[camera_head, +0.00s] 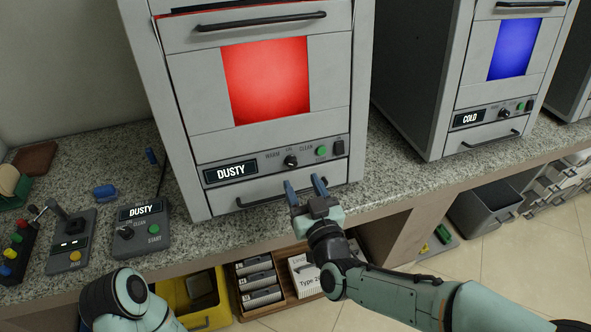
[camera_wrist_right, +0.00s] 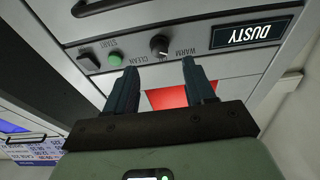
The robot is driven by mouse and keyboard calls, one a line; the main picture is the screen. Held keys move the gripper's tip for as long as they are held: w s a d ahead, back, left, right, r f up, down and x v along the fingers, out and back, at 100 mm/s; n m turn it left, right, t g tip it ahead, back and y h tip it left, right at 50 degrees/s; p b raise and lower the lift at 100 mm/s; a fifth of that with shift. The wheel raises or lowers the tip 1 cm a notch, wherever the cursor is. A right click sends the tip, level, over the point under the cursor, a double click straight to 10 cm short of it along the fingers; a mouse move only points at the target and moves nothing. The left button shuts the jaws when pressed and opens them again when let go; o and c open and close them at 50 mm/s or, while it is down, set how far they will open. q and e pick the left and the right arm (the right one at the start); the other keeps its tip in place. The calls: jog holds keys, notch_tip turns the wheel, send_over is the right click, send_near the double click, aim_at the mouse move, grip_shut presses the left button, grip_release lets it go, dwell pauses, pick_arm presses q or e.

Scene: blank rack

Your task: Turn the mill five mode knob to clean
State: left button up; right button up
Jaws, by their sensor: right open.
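The mode knob (camera_head: 290,161) is a small black dial on the front panel of a grey machine (camera_head: 185,95) with a red window. Labels above the knob include WARM and CLEAN; no machine number is legible. In the right wrist view, upside down, the knob (camera_wrist_right: 159,45) has a small white mark that seems to face the middle label, between WARM and CLEAN. My right gripper (camera_head: 306,187) is open and empty, in front of and just below the knob, not visibly touching it. My left arm shows at bottom left; its gripper is out of frame.
A DUSTY display (camera_head: 231,172), green button (camera_head: 321,151) and black switch (camera_head: 339,147) flank the knob. A handle (camera_head: 268,198) lies below. A COLD machine (camera_head: 425,75) stands right. A control box (camera_head: 142,228) sits on the counter at left.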

aim_at(293, 165)
jog(key=x, duration=0.6)
grip_shut()
